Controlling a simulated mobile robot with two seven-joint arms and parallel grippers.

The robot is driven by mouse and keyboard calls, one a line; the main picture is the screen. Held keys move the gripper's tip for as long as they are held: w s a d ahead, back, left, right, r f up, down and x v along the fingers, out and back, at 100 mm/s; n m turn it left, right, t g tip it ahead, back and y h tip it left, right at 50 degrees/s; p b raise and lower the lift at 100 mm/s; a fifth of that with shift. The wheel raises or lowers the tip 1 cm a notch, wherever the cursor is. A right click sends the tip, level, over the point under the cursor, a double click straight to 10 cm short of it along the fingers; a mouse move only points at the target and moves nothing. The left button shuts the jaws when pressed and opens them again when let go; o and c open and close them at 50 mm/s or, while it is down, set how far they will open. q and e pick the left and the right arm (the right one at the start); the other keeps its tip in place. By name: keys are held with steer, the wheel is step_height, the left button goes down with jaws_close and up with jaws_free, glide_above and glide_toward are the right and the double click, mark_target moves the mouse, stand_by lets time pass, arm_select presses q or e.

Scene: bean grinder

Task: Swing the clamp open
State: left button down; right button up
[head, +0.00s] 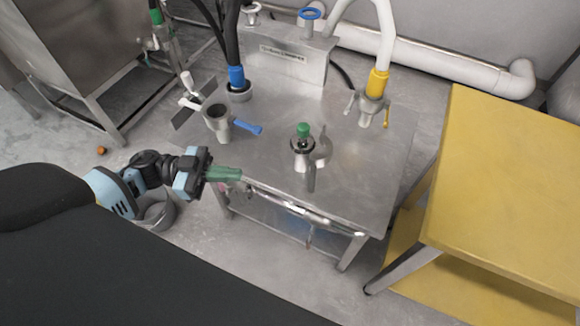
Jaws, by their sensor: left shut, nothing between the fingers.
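My left gripper (224,173) is shut and empty, with its green fingers over the near left edge of the steel table (265,165). A metal fitting with a green top (303,131) stands on the table to the right of the gripper, apart from it. Around the fitting is what looks like the clamp (310,178), with a metal handle pointing to the near edge and a curved part on the right. I cannot tell from this view whether the clamp is open. My right gripper is not in view.
A cup-shaped pipe (217,118) with a blue handle (248,127) stands at the table's left. Behind are a blue-collared hose (236,76) and a yellow-collared hose (378,82). A yellow table (505,180) stands at the right. A rail (305,210) runs along the near edge.

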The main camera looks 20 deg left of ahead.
arm_select(q)
glide_toward(320, 163)
steer(key=s+d, duration=0.3)
steer(key=d, duration=0.3)
steer(key=shift+w+a+f+p, duration=0.1)
steer(key=shift+f+p, duration=0.05)
steer(key=shift+p, duration=0.2)
stand_by(0.4)
